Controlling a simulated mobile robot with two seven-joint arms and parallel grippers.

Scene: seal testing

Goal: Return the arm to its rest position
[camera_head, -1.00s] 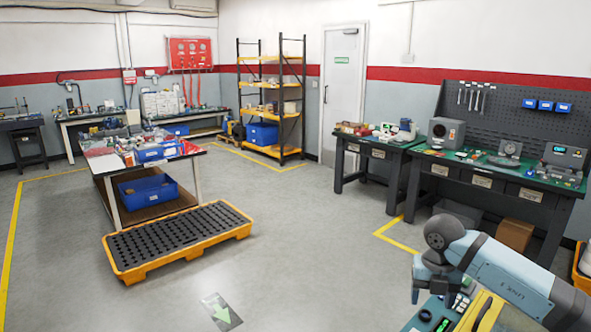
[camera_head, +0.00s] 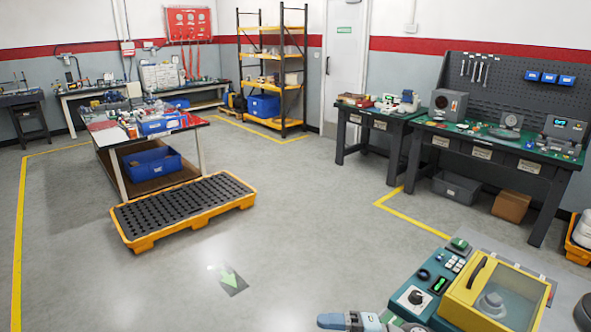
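Neither gripper shows in the head view. A light blue and grey piece of one of my arms (camera_head: 350,321) pokes in at the bottom edge, and its gripper is out of the picture. The seal testing device stands at the bottom right. Its yellow-framed chamber (camera_head: 462,309) has a clear cover with a dark handle (camera_head: 478,272), and a grey round part (camera_head: 491,304) shows inside. Next to it is a control panel (camera_head: 413,298) with a dark knob, buttons and a small green display (camera_head: 439,284).
A yellow spill pallet (camera_head: 150,240) lies on the floor at left, before a loaded table (camera_head: 199,153). A green-topped bench (camera_head: 440,128) stands along the right wall. A grey bin (camera_head: 456,187) and a brown box (camera_head: 511,206) sit under it.

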